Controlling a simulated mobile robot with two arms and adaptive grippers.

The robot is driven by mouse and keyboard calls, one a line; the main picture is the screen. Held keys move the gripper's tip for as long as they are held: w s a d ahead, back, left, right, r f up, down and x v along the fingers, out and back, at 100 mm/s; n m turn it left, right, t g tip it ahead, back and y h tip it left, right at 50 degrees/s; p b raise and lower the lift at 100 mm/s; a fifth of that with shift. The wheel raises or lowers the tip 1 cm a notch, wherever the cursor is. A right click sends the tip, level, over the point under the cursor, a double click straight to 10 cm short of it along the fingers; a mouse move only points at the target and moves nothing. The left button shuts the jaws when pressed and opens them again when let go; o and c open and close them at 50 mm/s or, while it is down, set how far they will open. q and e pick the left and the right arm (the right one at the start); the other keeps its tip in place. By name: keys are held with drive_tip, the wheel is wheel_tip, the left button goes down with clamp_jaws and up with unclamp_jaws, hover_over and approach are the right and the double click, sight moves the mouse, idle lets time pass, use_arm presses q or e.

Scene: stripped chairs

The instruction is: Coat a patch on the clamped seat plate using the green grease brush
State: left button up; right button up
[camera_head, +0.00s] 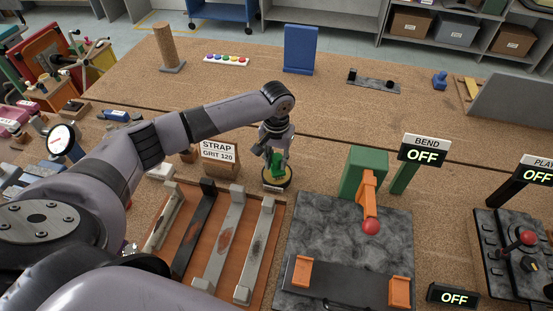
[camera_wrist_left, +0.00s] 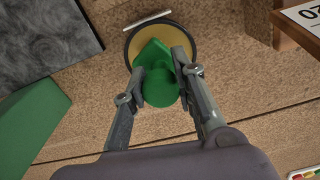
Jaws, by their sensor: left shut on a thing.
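My left gripper (camera_head: 277,150) is shut on the green grease brush (camera_head: 277,167), above a round dark tin (camera_head: 277,184) with yellowish contents. In the left wrist view the gripper fingers (camera_wrist_left: 160,72) close on both sides of the brush's green handle (camera_wrist_left: 160,90). The brush end is hidden, and I cannot tell whether it touches the grease in the tin (camera_wrist_left: 184,42). A dark plate (camera_head: 345,285) lies between two orange clamps (camera_head: 399,290) on the grey-black slab at the front. My right gripper is not in view.
A wooden tray (camera_head: 222,228) with several metal strips lies left of the slab (camera_head: 300,225). A "STRAP GRIT 120" block (camera_head: 219,160) stands left of the tin. An orange lever with a red knob (camera_head: 371,226) rises behind the clamps. A "BEND OFF" sign (camera_head: 424,152) stands behind right.

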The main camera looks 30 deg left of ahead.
use_arm(q)
drive_tip(key=shift+s+f+p, duration=0.15)
drive_tip(key=shift+f+p, duration=0.05)
drive_tip(key=shift+p, duration=0.3)
idle(1.8)
wheel_tip(320, 180, up, 5)
drive_tip(key=p, duration=0.5)
drive_tip(key=shift+p, duration=0.4)
drive_tip(key=shift+r+p, duration=0.45)
drive_tip(key=shift+r, duration=0.7)
